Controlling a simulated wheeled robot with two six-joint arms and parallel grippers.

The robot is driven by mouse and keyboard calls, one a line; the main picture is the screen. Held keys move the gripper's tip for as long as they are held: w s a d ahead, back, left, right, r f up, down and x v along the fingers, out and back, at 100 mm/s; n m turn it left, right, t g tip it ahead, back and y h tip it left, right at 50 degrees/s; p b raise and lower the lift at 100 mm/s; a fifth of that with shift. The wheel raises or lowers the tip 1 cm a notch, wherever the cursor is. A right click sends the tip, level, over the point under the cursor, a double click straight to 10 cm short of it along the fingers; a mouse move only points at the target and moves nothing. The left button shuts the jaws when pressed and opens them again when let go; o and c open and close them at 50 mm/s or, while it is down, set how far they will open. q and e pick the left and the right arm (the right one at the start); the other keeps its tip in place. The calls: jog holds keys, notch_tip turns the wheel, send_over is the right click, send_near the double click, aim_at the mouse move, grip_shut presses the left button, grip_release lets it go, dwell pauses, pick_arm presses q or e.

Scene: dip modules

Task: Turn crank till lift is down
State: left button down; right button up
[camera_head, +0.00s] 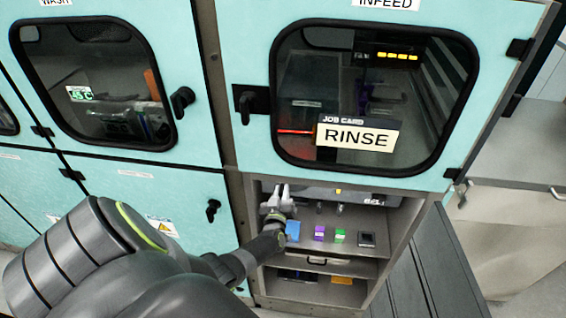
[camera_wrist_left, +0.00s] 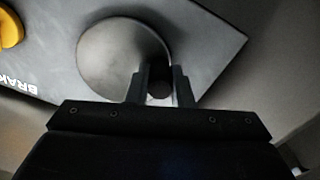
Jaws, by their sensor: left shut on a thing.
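My left gripper (camera_head: 277,200) reaches into the open bay below the infeed door. In the left wrist view its fingers (camera_wrist_left: 160,85) are shut on a small dark crank handle (camera_wrist_left: 160,88). The handle sits near the rim of a round grey crank disc (camera_wrist_left: 112,52), which is mounted on a grey panel (camera_wrist_left: 212,40). In the head view the crank is hidden by the gripper and cannot be made out. My right gripper is out of view.
A yellow knob (camera_wrist_left: 10,27) beside partly cut-off "BRAK" lettering is left of the disc. The bay holds blue (camera_head: 293,230), purple (camera_head: 319,232) and green (camera_head: 340,235) items. A "RINSE" job card (camera_head: 357,135) is on the window. A door handle (camera_head: 245,105) projects above the bay.

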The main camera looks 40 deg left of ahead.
pick_arm(q)
jog(key=shift+r+m, duration=0.1)
jog(key=shift+m, duration=0.2)
jog(key=c, duration=1.3)
grip_release()
jog(key=p+v, duration=0.1)
jog(key=v, duration=0.5)
jog(key=shift+a, duration=0.1)
jog(key=v, duration=1.1)
jog(key=shift+s+b, duration=0.25)
jog(key=shift+b, duration=0.1)
